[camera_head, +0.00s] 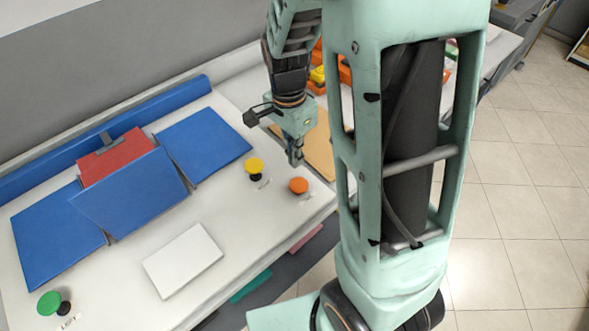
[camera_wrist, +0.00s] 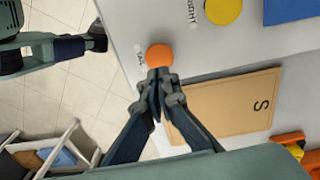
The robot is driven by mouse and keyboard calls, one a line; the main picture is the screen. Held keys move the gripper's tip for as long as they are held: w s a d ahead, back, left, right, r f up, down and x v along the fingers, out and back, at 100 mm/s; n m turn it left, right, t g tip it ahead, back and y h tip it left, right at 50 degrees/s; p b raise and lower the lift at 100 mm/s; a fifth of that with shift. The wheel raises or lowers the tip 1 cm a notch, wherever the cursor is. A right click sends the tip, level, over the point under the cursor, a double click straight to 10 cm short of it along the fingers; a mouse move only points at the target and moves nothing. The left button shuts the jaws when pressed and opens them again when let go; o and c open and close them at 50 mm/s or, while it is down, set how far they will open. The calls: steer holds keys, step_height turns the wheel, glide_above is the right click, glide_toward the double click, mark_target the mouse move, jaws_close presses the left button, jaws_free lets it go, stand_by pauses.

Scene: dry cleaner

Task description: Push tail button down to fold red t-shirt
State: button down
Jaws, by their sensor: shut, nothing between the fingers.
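The orange tail button (camera_head: 298,185) stands near the right end of the white table, and its label is partly readable in the wrist view (camera_wrist: 159,55). My gripper (camera_head: 295,160) is shut and empty, pointing down. In the head view it is just above and behind the orange button. In the wrist view its fingertips (camera_wrist: 158,76) appear right beside the button's edge; I cannot tell whether they touch. The red t-shirt (camera_head: 115,155) lies on the blue folding board (camera_head: 205,145), partly hidden by the board's front middle panel (camera_head: 135,195), which looks tilted up.
A yellow button (camera_head: 254,165) labelled RIGHT is close by; a green button (camera_head: 50,304) is at the far left. A white flat piece (camera_head: 183,260) lies in front of the board. A tan sheet marked S (camera_wrist: 225,105) and orange items (camera_wrist: 290,140) are beside my gripper.

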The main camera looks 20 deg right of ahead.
steer(key=shift+w+a+r, duration=0.1)
steer(key=shift+a+r, duration=0.05)
steer(key=shift+r, duration=2.05)
steer(key=shift+f, duration=0.1)
